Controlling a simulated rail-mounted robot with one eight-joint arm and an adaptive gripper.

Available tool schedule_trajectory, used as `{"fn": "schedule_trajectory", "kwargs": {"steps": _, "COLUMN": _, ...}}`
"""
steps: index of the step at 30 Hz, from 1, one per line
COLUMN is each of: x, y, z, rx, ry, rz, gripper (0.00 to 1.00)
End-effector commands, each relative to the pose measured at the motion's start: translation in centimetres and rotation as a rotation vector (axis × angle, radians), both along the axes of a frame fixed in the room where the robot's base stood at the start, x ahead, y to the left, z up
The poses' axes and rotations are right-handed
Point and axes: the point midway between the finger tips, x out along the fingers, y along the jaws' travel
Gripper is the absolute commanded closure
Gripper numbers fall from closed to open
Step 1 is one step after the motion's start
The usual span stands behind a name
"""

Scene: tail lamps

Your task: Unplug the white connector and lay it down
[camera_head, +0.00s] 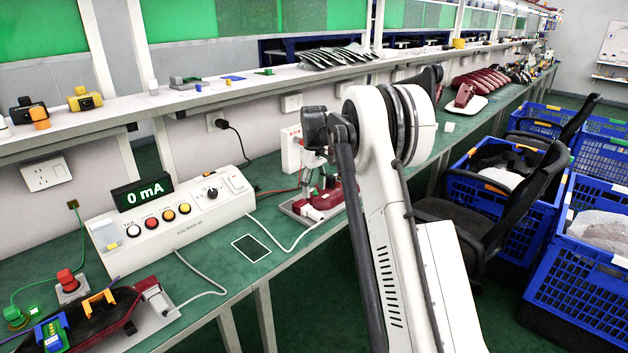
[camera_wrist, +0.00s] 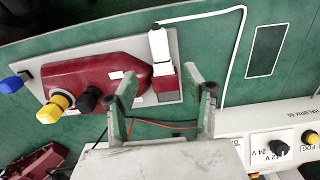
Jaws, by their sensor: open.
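In the wrist view a dark red tail lamp (camera_wrist: 100,85) lies on a grey plate (camera_wrist: 175,88). The white connector (camera_wrist: 159,45) stands at the lamp's end, beside a red block, with a white cable (camera_wrist: 205,15) running from it. In the head view the white connector (camera_head: 310,212) shows small at the fixture on the green bench. My gripper (camera_wrist: 160,74) is open and empty. Its two fingertips point toward the connector end of the lamp, with the connector just beyond them. In the head view my arm partly hides the fixture.
A white control box (camera_head: 170,228) with knobs and a 0 mA display (camera_head: 143,192) stands left of the fixture. A white-outlined rectangle (camera_head: 251,249) marks clear bench between them. A second lamp (camera_head: 95,320) lies front left. A shelf (camera_head: 190,98) runs behind.

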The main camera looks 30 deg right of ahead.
Motion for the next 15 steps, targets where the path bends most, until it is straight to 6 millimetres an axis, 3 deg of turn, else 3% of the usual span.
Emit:
{"fn": "schedule_trajectory", "kwargs": {"steps": 9, "x": 0.0, "y": 0.0, "z": -5.6, "rx": 0.0, "ry": 0.0, "rz": 0.0, "gripper": 0.52}}
{"fn": "schedule_trajectory", "kwargs": {"steps": 15, "x": 0.0, "y": 0.0, "z": -8.2, "rx": 0.0, "ry": 0.0, "rz": 0.0, "gripper": 0.52}}
